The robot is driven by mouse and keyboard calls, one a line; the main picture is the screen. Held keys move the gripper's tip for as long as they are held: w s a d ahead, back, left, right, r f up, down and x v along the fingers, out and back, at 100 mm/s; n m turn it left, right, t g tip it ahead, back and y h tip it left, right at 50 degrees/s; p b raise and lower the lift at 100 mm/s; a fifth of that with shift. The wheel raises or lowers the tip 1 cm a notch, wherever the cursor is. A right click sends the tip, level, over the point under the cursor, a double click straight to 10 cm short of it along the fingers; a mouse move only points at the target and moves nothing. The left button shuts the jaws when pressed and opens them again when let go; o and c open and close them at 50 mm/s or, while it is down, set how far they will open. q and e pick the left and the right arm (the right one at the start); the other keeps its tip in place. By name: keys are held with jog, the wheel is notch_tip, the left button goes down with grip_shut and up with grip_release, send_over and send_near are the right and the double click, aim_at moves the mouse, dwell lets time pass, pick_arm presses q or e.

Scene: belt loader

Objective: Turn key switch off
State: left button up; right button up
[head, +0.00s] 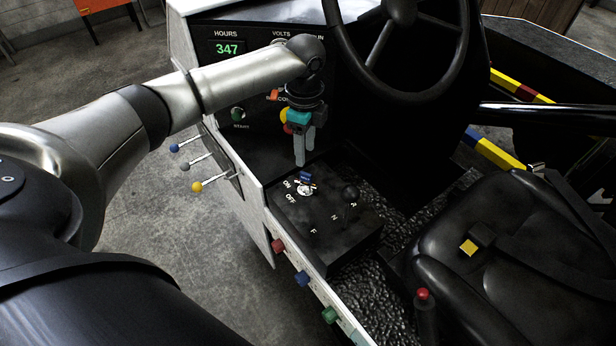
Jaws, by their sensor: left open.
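The key switch (305,187) is on top of a black console box, with a small blue key head over a pale round plate. The labels ON and OFF are printed on its left side. The exact angle of the key is too small to tell. My left gripper (304,163) points down just above and behind the key switch, with a gap between its fingertips and the key. Its grey fingers are open and look empty; seen from this side they partly overlap. My right gripper is not in view.
The console (330,222) also carries a gear lever (350,192) right of the key. A steering wheel (400,12) stands behind, right of my left wrist. A black seat (490,240) is at the right. Levers with coloured knobs (196,187) stick out at the left.

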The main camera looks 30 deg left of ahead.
aim_at(306, 173)
pick_arm(q)
notch_tip(306, 173, down, 11)
jog(key=shift+w+f+b, duration=0.1)
jog(key=shift+f+b, duration=0.05)
jog(key=shift+b, duration=0.45)
jog(key=shift+c, duration=0.3)
grip_shut()
